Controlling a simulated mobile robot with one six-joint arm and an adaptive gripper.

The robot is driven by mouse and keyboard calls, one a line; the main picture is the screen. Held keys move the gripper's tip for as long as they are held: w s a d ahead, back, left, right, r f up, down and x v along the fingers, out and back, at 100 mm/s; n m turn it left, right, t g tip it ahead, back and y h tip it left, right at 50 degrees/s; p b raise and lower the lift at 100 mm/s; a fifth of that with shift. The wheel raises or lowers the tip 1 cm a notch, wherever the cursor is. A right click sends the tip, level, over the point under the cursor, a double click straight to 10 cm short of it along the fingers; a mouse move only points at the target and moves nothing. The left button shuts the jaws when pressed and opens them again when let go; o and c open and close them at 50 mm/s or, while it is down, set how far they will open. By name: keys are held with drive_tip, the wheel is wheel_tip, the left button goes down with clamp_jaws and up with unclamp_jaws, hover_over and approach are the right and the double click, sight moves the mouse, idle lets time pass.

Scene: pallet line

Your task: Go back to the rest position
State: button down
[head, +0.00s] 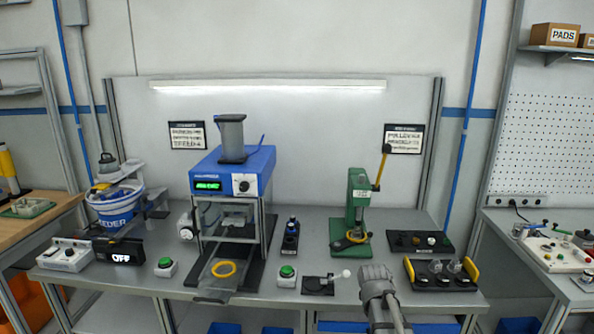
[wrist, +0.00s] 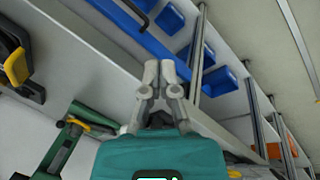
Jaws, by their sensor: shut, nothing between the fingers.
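My gripper (wrist: 160,72) shows in the wrist view with its two grey fingers close together and nothing between them. It points toward the bench edge and the blue bins below. In the head view my grey arm rises from the bottom edge, right of centre, and ends over the front of the bench (head: 330,293). The fingers cannot be made out there. The arm end is in front of the green press (head: 357,205) and left of the black tray with yellow handles (head: 440,283). I see no contact with either.
A blue-topped machine (head: 232,175) with a yellow ring (head: 223,268) stands left of centre. Green buttons (head: 287,271) and a small white-knobbed lever (head: 340,276) line the front edge. Blue bins (wrist: 218,80) lie under the bench. A side bench (head: 520,222) stands right.

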drive_tip(key=s+a+m+g+y, duration=0.1)
drive_tip(key=s+a+m, duration=0.1)
drive_tip(key=s+m, duration=0.2)
drive_tip(key=s+a+m+g, duration=0.1)
drive_tip(key=s+a+m, duration=0.2)
drive_tip(key=s, duration=0.7)
drive_tip(key=shift+s+a+f+m+y, duration=0.15)
drive_tip(key=shift+s+a+m+y, duration=0.05)
drive_tip(key=shift+a+m+y, duration=0.2)
